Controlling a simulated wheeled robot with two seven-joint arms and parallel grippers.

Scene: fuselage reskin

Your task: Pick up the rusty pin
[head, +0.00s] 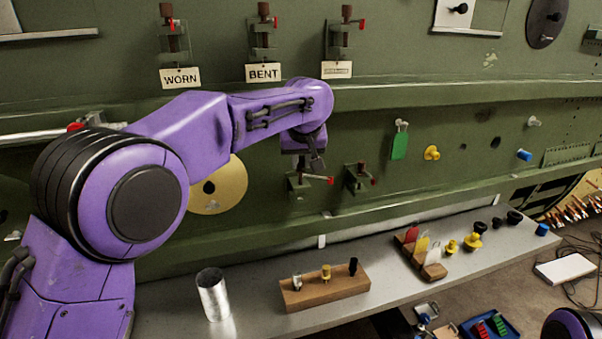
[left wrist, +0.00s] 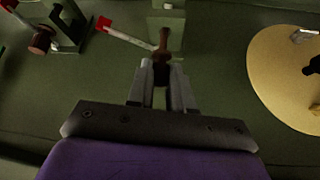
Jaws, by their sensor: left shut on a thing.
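A rusty brown pin (left wrist: 162,42) sits at a green bracket with a red-tipped lever (left wrist: 128,33) in the left wrist view. My left gripper (left wrist: 161,74) is shut on the end of this pin, which still reaches the bracket. In the head view, my left gripper (head: 303,158) is just above the lower-left bracket (head: 303,187) on the green panel, and its fingers and the pin are mostly hidden. My right gripper is out of view.
A second bracket (head: 359,178) stands close on the right. Upper brackets carry tags WORN (head: 180,78) and BENT (head: 264,72). A tan disc (head: 222,190) is to the left. Below, a grey shelf holds a metal cup (head: 213,297) and a wooden block (head: 343,286) with pins.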

